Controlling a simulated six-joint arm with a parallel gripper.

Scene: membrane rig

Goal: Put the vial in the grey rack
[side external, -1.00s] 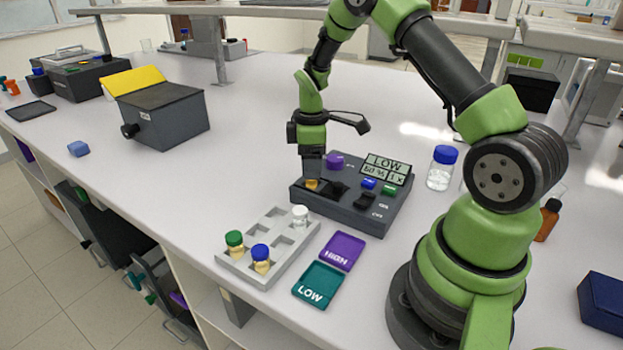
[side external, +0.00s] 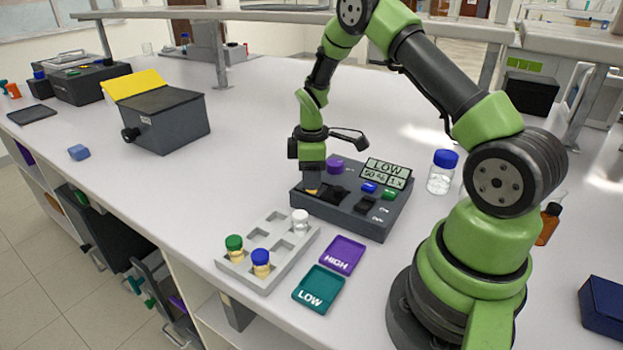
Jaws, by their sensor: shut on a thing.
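My gripper (side external: 312,182) points down at the left end of a dark grey device, shut on a vial (side external: 312,190). Only a small amber-yellow part of the vial shows below the jaws; its cap is hidden. The vial is at the device's top, and I cannot tell whether it sits in a slot or just above. The light grey rack (side external: 262,276) lies in front and left. It holds a green-capped vial (side external: 235,246), a blue-capped vial (side external: 261,261) and a white-capped vial (side external: 300,220). Several of its other slots are empty.
A purple HIGH tray (side external: 343,256) and a teal LOW tray (side external: 318,289) lie right of the rack. A blue-capped bottle (side external: 441,172) stands right.

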